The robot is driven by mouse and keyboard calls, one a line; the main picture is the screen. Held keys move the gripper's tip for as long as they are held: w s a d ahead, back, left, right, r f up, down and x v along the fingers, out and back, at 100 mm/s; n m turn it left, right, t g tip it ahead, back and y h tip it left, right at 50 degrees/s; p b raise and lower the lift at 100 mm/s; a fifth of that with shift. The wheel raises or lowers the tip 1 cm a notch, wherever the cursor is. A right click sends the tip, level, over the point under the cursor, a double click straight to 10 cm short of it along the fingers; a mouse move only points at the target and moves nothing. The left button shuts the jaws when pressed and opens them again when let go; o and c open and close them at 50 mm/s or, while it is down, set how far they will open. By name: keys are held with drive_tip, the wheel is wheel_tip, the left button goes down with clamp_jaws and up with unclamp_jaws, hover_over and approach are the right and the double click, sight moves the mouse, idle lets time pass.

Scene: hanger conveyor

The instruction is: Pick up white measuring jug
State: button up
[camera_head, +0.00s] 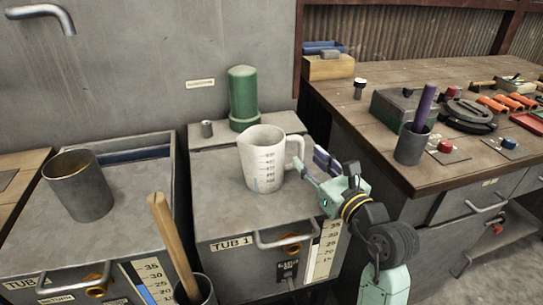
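The white measuring jug (258,163) stands upright on the lid of the grey box marked TUB 1 (215,215), in the middle of the view. It has a printed scale on its front, and its handle is on the right side. My gripper (316,165) is just right of the jug, with its fingers pointing left toward the handle. The fingers look apart, with nothing visible between them. Whether a finger touches the handle is hard to tell.
A metal pot (79,187) stands on the left tub. A wooden handle (172,243) rises in front. A cluttered workbench (335,93) is at the right.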

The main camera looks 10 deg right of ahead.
sight(302, 153)
drive_tip(key=p+x, duration=0.1)
drive_tip(key=x, duration=0.1)
drive_tip(key=p+x, duration=0.1)
drive_tip(key=shift+w+a+r, duration=0.15)
drive_tip(key=shift+w+r, duration=0.1)
drive_tip(key=shift+w, duration=0.15)
drive_tip(key=shift+w+a+f, duration=0.1)
drive_tip(key=shift+w+f, duration=0.05)
drive_tip(key=shift+w, duration=0.15)
clamp_jaws()
idle(0.4)
